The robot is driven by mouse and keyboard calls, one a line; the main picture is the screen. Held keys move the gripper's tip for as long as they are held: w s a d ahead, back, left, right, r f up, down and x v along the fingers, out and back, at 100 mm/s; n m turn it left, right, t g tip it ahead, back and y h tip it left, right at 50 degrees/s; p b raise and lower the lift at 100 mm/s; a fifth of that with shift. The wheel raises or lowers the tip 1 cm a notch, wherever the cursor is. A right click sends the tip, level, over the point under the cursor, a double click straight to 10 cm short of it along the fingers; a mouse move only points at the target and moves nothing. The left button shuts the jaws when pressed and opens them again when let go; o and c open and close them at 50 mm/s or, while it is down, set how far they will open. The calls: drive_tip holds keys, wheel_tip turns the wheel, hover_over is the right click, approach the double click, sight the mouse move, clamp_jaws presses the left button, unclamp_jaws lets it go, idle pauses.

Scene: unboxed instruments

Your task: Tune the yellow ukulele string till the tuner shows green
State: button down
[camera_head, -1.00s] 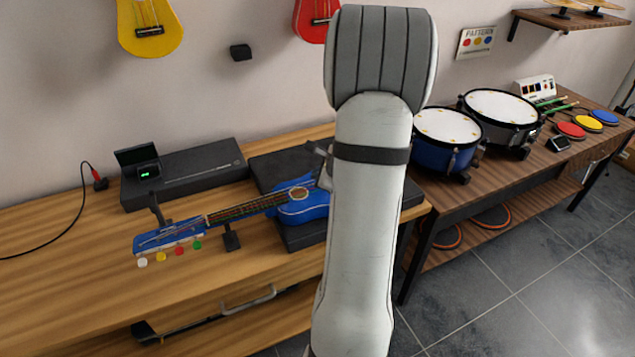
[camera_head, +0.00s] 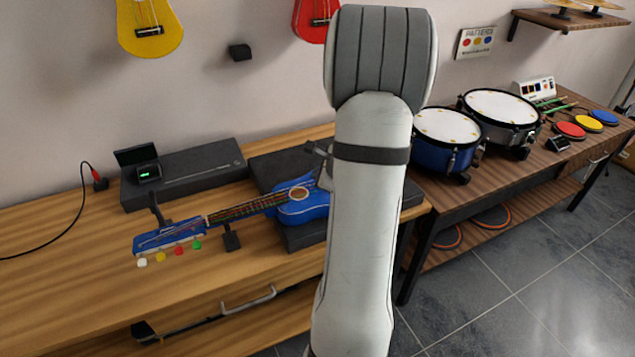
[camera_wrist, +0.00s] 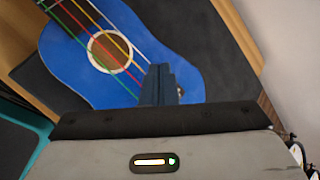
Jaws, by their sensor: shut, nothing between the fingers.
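The blue ukulele (camera_head: 302,205) lies on a dark padded stand, its neck pointing left. At its headstock (camera_head: 170,236) are white, yellow (camera_head: 160,257), red and green peg knobs. In the wrist view, the ukulele's body (camera_wrist: 75,70) fills the upper left, with green, red, yellow (camera_wrist: 108,35) and white strings crossing the soundhole. The tuner (camera_head: 148,172) has a small lit green mark that looks like a left-pointing arrow. My gripper (camera_wrist: 160,72) is shut and empty, over the ukulele body near the strings' lower end. My arm mostly hides it in the head view.
A black case (camera_head: 195,178) is behind the ukulele, and a neck rest (camera_head: 232,238) supports the neck. A dark upright post (camera_head: 157,210) stands by the headstock. Drums (camera_head: 447,138) are on the right table. The bench front is clear.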

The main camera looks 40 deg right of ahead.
drive_tip(key=shift+f, duration=0.1)
drive_tip(key=shift+w+f+b, duration=0.1)
drive_tip(key=shift+f+b, duration=0.25)
drive_tip(key=shift+b, duration=0.3)
drive_tip(key=shift+f+b, duration=0.25)
drive_tip(key=shift+b, duration=0.15)
idle(0.4)
drive_tip(key=shift+r+p, duration=0.5)
drive_tip(key=shift+r, duration=0.25)
wheel_tip(320, 180, up, 5)
drive_tip(key=p, duration=0.3)
drive_tip(key=shift+p, duration=0.35)
drive_tip(key=shift+w, duration=0.1)
idle(1.6)
